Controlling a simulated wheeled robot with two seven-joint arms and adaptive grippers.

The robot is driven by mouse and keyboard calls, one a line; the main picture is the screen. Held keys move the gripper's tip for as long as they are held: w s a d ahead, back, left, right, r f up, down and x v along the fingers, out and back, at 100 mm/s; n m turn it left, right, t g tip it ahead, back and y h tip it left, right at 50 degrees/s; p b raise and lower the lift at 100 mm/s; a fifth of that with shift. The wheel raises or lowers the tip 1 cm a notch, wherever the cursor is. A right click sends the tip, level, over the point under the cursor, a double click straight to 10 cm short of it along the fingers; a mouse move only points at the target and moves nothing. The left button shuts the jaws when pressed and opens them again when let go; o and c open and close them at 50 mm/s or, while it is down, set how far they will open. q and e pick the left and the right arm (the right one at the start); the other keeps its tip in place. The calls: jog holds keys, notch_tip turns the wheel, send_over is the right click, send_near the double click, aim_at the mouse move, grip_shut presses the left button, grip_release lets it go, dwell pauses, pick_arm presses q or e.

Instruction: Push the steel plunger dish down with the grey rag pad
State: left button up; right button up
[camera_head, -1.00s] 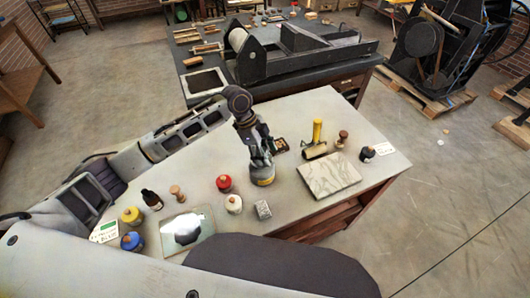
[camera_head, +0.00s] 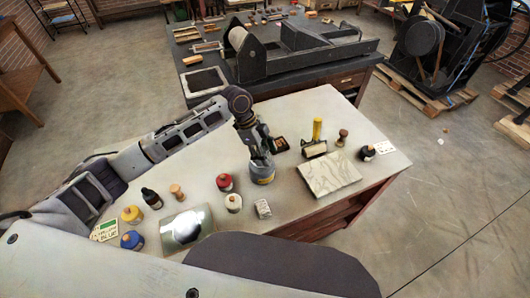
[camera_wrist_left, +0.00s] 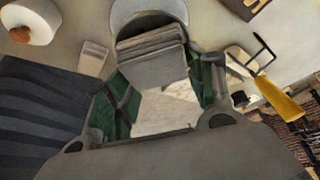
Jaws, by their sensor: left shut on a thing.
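The gripper points down at the can's top. I cannot tell whether the pad touches the dish. My right gripper is not in view.
A red-topped jar (camera_head: 224,182), a white jar (camera_head: 233,202) and a small grey block (camera_head: 263,209) stand close by. A pale stone slab (camera_head: 329,175) and a roller (camera_head: 314,149) lie to the right. A glass plate (camera_head: 187,228) lies at the front.

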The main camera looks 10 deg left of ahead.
pick_arm(q)
jog(key=shift+f, duration=0.35)
dwell(0.6)
jog(key=shift+f, duration=0.25)
dwell(0.5)
dwell(1.1)
jog(key=shift+s+f+p, duration=0.1)
jog(key=shift+f+p, duration=0.05)
jog(key=shift+p, duration=0.15)
dwell(2.2)
jog(key=shift+r+p, duration=2.5)
jog(key=shift+r, duration=0.05)
jog(key=shift+r+p, duration=0.95)
jog(key=shift+r, duration=0.2)
